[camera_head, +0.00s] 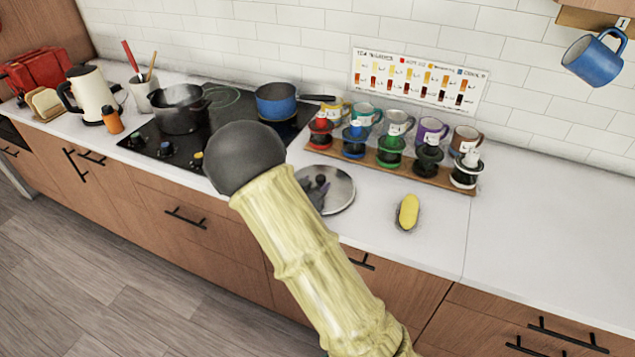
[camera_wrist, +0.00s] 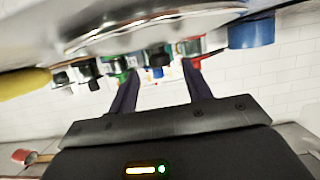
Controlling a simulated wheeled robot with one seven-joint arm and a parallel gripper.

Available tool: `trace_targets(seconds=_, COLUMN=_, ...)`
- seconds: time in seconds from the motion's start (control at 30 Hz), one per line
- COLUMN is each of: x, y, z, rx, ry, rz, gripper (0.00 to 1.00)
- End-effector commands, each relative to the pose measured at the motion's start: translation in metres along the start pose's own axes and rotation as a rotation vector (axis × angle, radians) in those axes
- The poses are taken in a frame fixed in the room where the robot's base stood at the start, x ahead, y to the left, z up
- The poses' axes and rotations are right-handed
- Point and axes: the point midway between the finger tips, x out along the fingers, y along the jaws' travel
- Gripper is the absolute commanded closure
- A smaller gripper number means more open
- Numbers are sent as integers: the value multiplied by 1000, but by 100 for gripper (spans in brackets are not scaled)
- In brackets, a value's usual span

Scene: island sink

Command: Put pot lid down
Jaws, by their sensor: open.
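The silver pot lid (camera_head: 341,191) lies on the white counter in front of the mug rack. In the wrist view its shiny metal (camera_wrist: 150,28) fills the top of the picture, which appears upside down. My gripper (camera_head: 318,188) is at the lid, partly hidden behind my own arm in the head view. In the wrist view my gripper (camera_wrist: 159,69) has its two dark fingers apart with nothing held between them. A dark knob (camera_wrist: 158,57) shows between the fingertips; I cannot tell whether they touch it.
A black pot (camera_head: 180,113) and a blue pan (camera_head: 274,101) stand on the cooktop. A wooden rack (camera_head: 425,182) with several mugs and coloured drippers stands behind the lid. A yellow oblong item (camera_head: 408,211) lies to the right. The counter further right is clear.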

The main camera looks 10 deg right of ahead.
Motion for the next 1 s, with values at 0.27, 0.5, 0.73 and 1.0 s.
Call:
trace_targets(seconds=0.27, x=-57, y=-1, z=1, rx=1, ry=0, rz=-4, gripper=51)
trace_targets(seconds=0.5, x=-86, y=0, z=0, rx=1, ry=1, rz=-1, gripper=51)
trace_targets(seconds=0.73, x=-88, y=0, z=0, rx=0, ry=1, rz=0, gripper=51)
trace_targets(seconds=1.0, x=-88, y=0, z=0, rx=0, ry=1, rz=0, gripper=51)
